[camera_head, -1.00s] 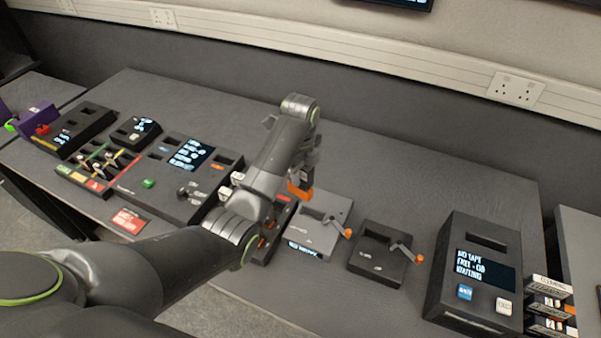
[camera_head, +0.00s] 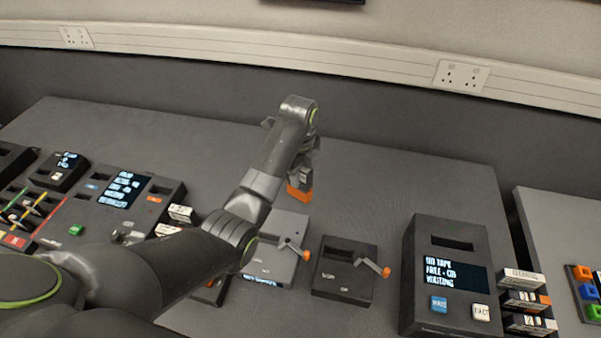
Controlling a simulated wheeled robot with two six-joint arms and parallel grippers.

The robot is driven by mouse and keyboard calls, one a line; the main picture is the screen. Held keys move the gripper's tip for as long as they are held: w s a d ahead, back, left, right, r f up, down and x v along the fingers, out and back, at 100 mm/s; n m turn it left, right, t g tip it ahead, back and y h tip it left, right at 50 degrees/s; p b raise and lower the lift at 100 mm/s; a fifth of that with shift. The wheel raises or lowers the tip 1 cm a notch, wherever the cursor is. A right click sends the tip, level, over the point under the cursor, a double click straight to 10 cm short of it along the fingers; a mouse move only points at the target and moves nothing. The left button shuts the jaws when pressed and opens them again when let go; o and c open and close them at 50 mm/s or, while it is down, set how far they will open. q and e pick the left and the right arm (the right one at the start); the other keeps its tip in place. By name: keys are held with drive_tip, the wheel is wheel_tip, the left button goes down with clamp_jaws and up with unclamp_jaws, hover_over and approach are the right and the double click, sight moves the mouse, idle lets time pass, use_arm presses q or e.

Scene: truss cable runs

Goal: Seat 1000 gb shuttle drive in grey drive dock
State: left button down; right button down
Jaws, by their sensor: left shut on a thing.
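My left gripper (camera_head: 304,180) is shut on an orange-ended block (camera_head: 299,194), likely the shuttle drive. Its label is not readable, and the gripper hides part of it. The block is held above the table, just behind the grey drive dock in the picture. The grey dock (camera_head: 290,226) is a light grey, flat unit with an orange-tipped lever at its right side. My left forearm hides its left part, and its slot is hard to make out. The block looks apart from the dock. My right gripper is out of view.
A black dock (camera_head: 334,283) with an orange-tipped lever stands right of the grey one. Further right are a tall black unit (camera_head: 420,300) with a screen and a stack of cartridges (camera_head: 526,300). A control panel (camera_head: 100,212) lies left. The table behind the docks is clear.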

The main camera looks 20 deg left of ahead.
use_arm(q)
drive_tip(key=f+b, duration=0.2)
drive_tip(key=f, duration=0.1)
drive_tip(key=f+b, duration=0.1)
drive_tip(key=shift+w+f, duration=0.2)
drive_tip(key=shift+w, duration=0.05)
drive_tip(key=shift+f+b, duration=0.35)
drive_tip(key=shift+b, duration=0.2)
drive_tip(key=shift+s+f, duration=0.1)
drive_tip(key=shift+s, duration=0.05)
drive_tip(key=s+a+n+p, duration=0.4)
drive_tip(key=s+a+p, duration=0.2)
drive_tip(key=s+p, duration=0.5)
drive_tip(key=shift+s+f+n+p, duration=0.3)
drive_tip(key=shift+s+p, duration=0.1)
drive_tip(key=shift+p, duration=1.3)
drive_tip(key=shift+f, duration=0.95)
drive_tip(key=shift+f, duration=1.2)
idle(0.7)
